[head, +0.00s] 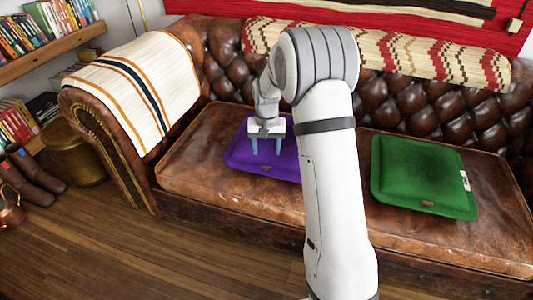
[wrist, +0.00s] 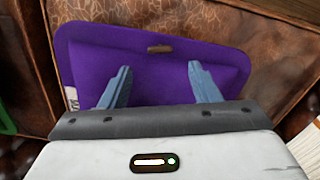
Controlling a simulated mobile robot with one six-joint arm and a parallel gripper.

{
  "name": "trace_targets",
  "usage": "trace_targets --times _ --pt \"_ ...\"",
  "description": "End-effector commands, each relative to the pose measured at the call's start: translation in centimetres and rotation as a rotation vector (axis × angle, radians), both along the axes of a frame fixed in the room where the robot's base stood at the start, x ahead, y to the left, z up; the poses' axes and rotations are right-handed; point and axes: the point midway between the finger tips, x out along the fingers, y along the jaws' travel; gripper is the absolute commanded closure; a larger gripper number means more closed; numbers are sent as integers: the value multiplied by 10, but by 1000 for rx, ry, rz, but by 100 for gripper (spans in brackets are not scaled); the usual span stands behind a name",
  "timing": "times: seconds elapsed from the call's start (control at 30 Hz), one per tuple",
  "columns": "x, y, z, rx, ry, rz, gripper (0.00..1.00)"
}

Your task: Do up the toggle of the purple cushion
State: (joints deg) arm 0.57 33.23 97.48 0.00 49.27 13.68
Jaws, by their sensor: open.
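The purple cushion (head: 245,155) lies flat on the left part of the brown leather sofa seat, partly hidden by my arm in the head view. In the wrist view the purple cushion (wrist: 150,75) fills the middle, with a small brown toggle (wrist: 159,49) near its far edge. I cannot tell whether a loop is around the toggle. My gripper (head: 267,147) is over the cushion, pointing down. In the wrist view my gripper (wrist: 158,78) has its two blue fingers wide apart and nothing between them. The toggle is beyond the fingertips, roughly midway between them.
A green cushion (head: 422,173) with a brown toggle lies on the right of the sofa seat (head: 190,165). The tufted backrest (head: 400,110) rises behind. The left armrest carries a striped cloth (head: 140,80). A patterned blanket (head: 430,58) hangs over the backrest.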

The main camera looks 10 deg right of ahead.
Motion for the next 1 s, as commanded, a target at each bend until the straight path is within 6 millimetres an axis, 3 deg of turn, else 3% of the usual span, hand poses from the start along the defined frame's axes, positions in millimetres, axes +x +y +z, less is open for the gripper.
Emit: trace_targets --times 0.07,0.53,0.93,1.0 --pt "-2 0 -1 0 2 2 44" --pt "-1 0 -71 0 2 2 44" --pt "-1 0 -77 0 0 2 44" --pt "-1 0 -77 0 0 2 49"
